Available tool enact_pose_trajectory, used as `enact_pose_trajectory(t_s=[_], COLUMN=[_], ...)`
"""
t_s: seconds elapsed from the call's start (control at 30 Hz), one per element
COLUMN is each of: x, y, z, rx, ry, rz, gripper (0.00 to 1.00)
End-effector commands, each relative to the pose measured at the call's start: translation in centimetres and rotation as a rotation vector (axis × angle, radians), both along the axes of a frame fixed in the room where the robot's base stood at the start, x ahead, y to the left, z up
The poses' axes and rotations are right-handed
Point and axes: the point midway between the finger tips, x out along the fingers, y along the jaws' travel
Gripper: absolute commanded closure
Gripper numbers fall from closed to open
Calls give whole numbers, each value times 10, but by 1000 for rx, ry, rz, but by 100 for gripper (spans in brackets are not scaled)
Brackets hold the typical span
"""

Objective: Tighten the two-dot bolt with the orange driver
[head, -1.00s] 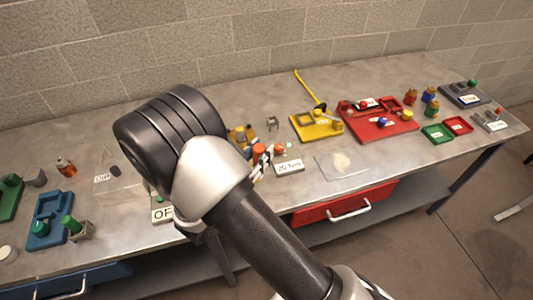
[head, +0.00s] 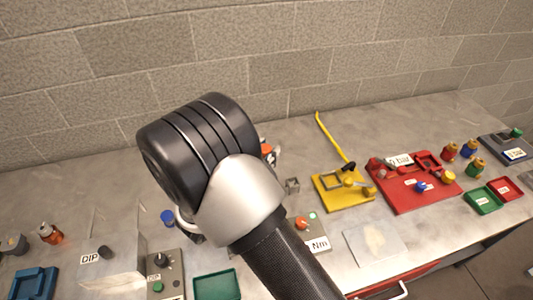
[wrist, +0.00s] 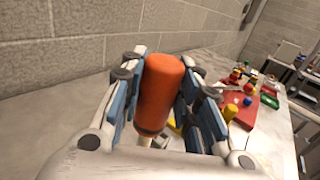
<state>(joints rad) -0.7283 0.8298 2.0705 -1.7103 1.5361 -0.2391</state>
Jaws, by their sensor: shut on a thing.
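The orange driver (wrist: 160,92) stands in my gripper (wrist: 158,110) in the wrist view, its rounded orange handle squeezed between the blue-padded fingers. The lower part of the driver is mostly hidden by the gripper. In the head view my arm covers most of the gripper, and only a bit of the orange handle (head: 266,149) shows past it, over the back of the bench. I cannot make out a bolt with two dots in either view.
A yellow fixture (head: 341,196) and a red board (head: 405,200) with small parts stand right of my arm. A box with a knob (head: 166,272), a green tray (head: 217,286) and a clear box (head: 112,265) stand front left. The block wall is behind the bench.

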Motion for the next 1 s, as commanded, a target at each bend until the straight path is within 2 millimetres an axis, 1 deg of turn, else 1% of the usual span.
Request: enact_pose_trajectory(t_s=[0.4,0.53,0.7,1.0], x=[0,0,0,0], y=[0,0,0,0], z=[-40,-50,-56,-55], rx=[-1,0,0,0], ry=[-2,-3,-4,-4], rz=[-1,-1,-1,-1], gripper=[94,94,94,94])
